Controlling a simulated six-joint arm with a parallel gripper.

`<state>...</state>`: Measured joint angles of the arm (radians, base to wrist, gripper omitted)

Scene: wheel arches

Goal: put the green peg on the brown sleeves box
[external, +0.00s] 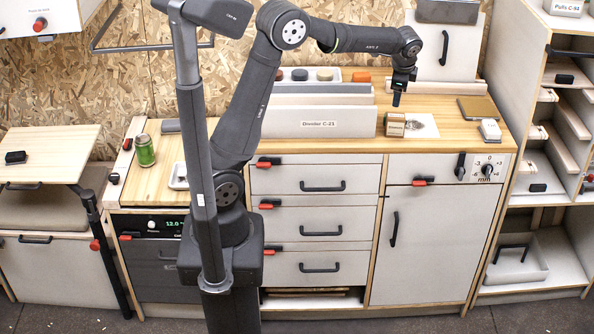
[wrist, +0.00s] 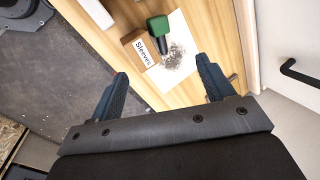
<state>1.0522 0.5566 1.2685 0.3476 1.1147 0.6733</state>
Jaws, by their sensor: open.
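The brown sleeves box (external: 391,129) is small and sits on the wooden worktop, towards the right in the external view. In the wrist view the box (wrist: 139,49) shows its "Sleeves" label. The green peg (wrist: 158,25) has a green block end and a darker shaft. It is beside the box, over the white sheet; I cannot tell whether it touches the box. In the external view I cannot make the peg out clearly. My gripper (external: 397,99) is above the worktop near the box. In the wrist view my gripper (wrist: 160,76) is open, with nothing between its fingers.
A white sheet (external: 428,132) with grey shavings lies right of the box. A white divider (external: 320,123) stands to its left. A brown tablet-like item (external: 478,108) and a small white device (external: 490,130) lie further right. A green can (external: 145,151) stands far left.

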